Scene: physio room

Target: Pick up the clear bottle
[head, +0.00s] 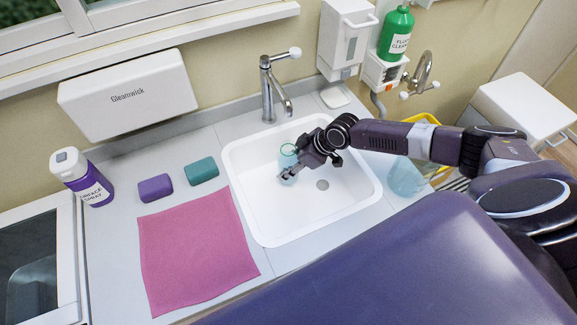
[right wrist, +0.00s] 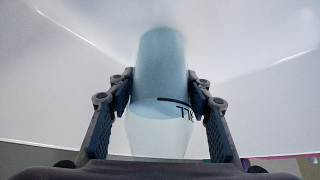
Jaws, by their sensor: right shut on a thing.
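The clear bottle (head: 287,162) is a see-through, bluish bottle with a green ring at its top. It is in the white sink (head: 262,215), near the left side of the basin and partly hidden by my right gripper (head: 296,170). In the right wrist view the bottle (right wrist: 160,75) stands between the two fingers of my right gripper (right wrist: 160,108), with dark lettering on its side. The fingers are shut on it. I cannot tell whether its base touches the sink floor. My left gripper is not in view.
A faucet (head: 270,88) rises behind the sink. A bluish container (head: 404,178) is right of the sink, below my right arm.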

